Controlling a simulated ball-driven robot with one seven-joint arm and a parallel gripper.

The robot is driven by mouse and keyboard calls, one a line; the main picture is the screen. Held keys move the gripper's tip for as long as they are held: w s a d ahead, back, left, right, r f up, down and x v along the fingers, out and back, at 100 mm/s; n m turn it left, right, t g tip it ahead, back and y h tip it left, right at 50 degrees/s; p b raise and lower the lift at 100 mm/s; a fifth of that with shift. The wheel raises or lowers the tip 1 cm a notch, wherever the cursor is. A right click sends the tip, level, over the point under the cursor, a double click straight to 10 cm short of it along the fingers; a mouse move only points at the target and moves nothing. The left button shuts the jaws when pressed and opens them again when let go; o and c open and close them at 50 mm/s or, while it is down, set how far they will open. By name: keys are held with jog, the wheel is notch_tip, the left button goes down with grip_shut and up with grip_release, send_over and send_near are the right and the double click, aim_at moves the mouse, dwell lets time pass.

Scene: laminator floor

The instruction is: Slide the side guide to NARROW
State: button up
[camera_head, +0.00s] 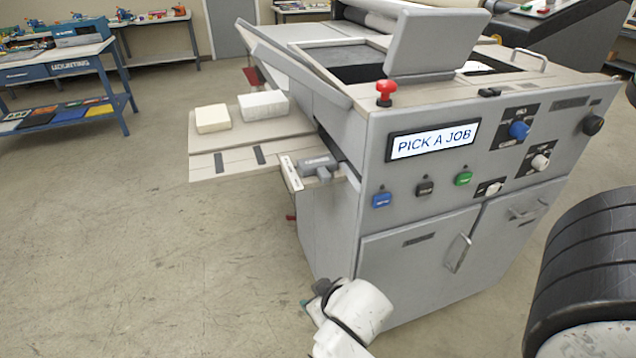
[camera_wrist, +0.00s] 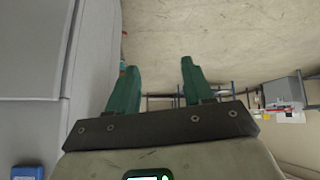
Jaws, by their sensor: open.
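The laminator (camera_head: 340,215) stands in the middle of the head view, its screen (camera_head: 433,139) reading "PICK A JOB". The side guide, with a grey handle (camera_head: 317,163) and a pale labelled strip (camera_head: 291,173), sits at the near edge of the feed tray (camera_head: 235,160). The label's words are too small to read. My gripper (camera_wrist: 155,80) is open and empty, its two green fingers apart over floor in the wrist view. In the head view my arm's end is low before the machine's front left corner, below and apart from the guide; its fingers are mostly hidden.
Two pale stacks, a cream one (camera_head: 212,118) and a white one (camera_head: 263,105), lie on the tray. A red knob (camera_head: 384,92) stands on the machine's corner. A blue button (camera_head: 382,200) is on its front. The floor (camera_head: 150,260) left of the machine is clear.

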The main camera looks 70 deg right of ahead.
jog(key=d+r+m+t+h, duration=0.2)
jog(key=d+r+m+h, duration=0.15)
jog(key=d+r, duration=0.3)
jog(key=t+h, duration=0.3)
jog(key=h, duration=0.3)
send_near(327, 178)
jog(key=shift+m+t+y, duration=0.25)
jog(key=shift+t+y, duration=0.05)
jog(key=shift+y, duration=0.05)
jog(key=p+x, duration=0.3)
jog(key=x, duration=0.6)
jog(key=shift+w+d+p, duration=0.15)
jog(key=shift+d+p, duration=0.2)
jog(key=shift+d, duration=0.1)
jog(key=shift+c, duration=0.5)
grip_shut()
